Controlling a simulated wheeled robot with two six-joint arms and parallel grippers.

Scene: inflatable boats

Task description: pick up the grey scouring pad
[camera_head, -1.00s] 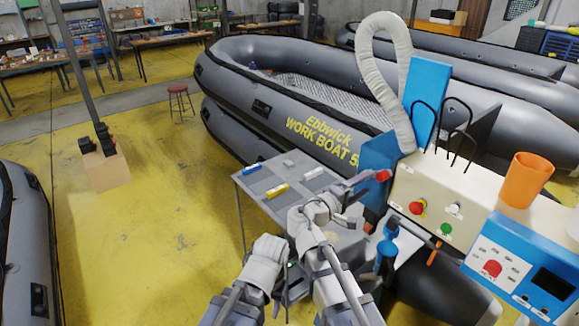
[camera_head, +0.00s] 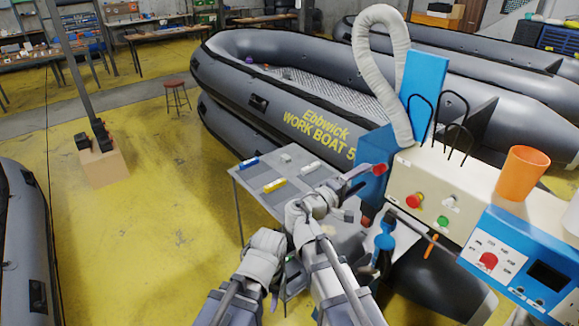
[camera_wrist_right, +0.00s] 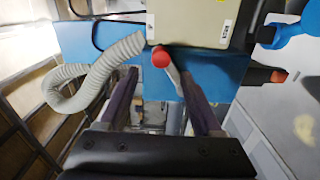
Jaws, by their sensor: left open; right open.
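A small, flat grey piece (camera_head: 286,158) lies on the grey table (camera_head: 241,179) in the head view; it looks like the scouring pad, but it is too small to be sure. My right gripper (camera_head: 362,178) is open, to the right of the table's items and apart from the grey piece. In the right wrist view my right gripper (camera_wrist_right: 160,82) has its two fingers spread with nothing held; the pad does not show there. My left gripper (camera_head: 286,283) is low in front of the table, open, its fingers small and partly hidden by my arm.
A blue item (camera_head: 250,161), a white item (camera_head: 311,167) and a yellow item (camera_head: 274,185) share the table. A dark grey block (camera_head: 349,216) is near my right wrist. The red-knobbed lever (camera_head: 380,170) of the machine (camera_head: 425,185) is close to my right fingers.

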